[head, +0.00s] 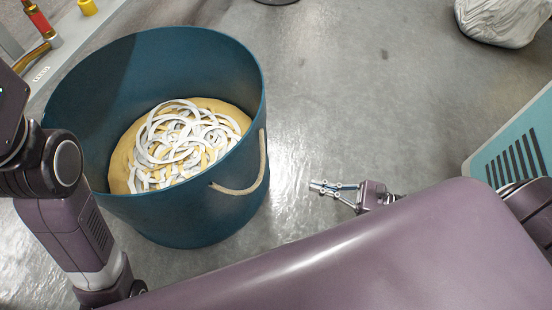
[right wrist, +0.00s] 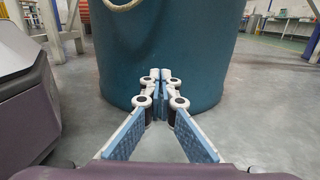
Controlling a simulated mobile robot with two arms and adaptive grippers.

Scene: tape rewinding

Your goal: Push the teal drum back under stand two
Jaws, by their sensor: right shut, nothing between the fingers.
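The teal drum (head: 195,217) stands upright on the floor left of centre in the head view, open at the top. It holds a tan heap with loops of white tape (head: 185,135), and a rope handle (head: 250,178) hangs on its right side. My right gripper (head: 316,186) is low, to the right of the drum, pointing at its wall with a small gap. In the right wrist view its fingertips (right wrist: 160,78) are together and empty before the drum wall (right wrist: 190,45). My left arm shows at the left; its gripper is out of view. I cannot identify stand two.
A pale frame with legs (right wrist: 62,22) stands left of the drum in the right wrist view. A teal slotted panel (head: 487,143) is at the right, and a wrapped pale bundle (head: 500,20) lies at the top right. The grey floor between is open.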

